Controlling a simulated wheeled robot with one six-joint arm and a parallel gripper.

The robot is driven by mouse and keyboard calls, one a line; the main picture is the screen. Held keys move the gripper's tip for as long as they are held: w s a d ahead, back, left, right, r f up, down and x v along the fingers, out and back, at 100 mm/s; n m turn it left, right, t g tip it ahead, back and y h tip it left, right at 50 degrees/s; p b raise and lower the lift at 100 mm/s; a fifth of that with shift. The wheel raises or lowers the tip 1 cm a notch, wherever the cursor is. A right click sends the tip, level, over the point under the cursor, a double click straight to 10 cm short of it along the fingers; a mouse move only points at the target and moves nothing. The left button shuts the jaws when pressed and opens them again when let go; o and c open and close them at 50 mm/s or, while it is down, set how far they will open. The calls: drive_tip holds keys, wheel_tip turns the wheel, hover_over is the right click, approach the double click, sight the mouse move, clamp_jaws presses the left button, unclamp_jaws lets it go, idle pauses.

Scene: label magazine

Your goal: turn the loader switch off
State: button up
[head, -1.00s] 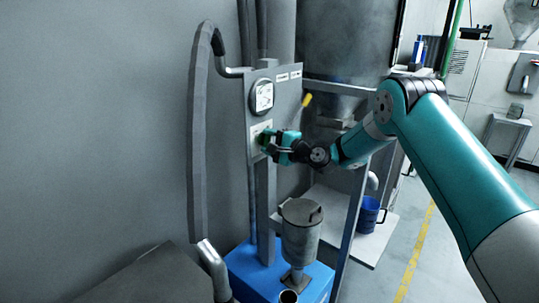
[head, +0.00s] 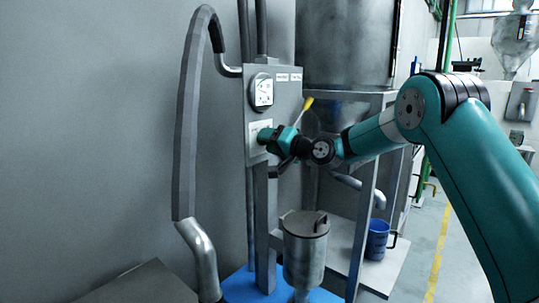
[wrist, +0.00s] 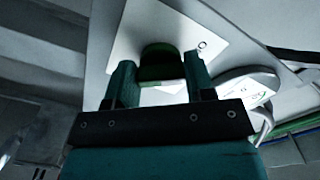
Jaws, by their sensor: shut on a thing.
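The loader switch is a dark green knob (wrist: 161,64) on a white plate (wrist: 135,38), seen in the wrist view. A small round "O"-like mark shows on the plate to the right of the knob. My gripper (wrist: 160,80) is shut on the knob, one finger on each side. The plate looks tilted in this view. In the head view the white plate (head: 254,127) sits on the grey panel (head: 288,98), and my gripper (head: 266,136) reaches it from the right. The gripper mostly hides the knob there.
A round gauge (head: 262,91) is above the switch plate. A yellow-tipped lever (head: 307,104) sticks out at the panel's right edge. A thick grey hose (head: 189,120) runs at left. A metal canister (head: 305,245) stands below; a blue bucket (head: 377,240) is to its right.

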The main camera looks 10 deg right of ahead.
drive_tip(key=shift+f+n+b, duration=0.2)
drive_tip(key=shift+n+b, duration=0.4)
drive_tip(key=shift+r, duration=0.1)
drive_tip(key=o, duration=0.9)
drive_tip(key=b+v, duration=0.4)
drive_tip(key=v, duration=1.3)
drive_tip(key=shift+s+d+r, duration=0.1)
drive_tip(key=shift+s, duration=0.05)
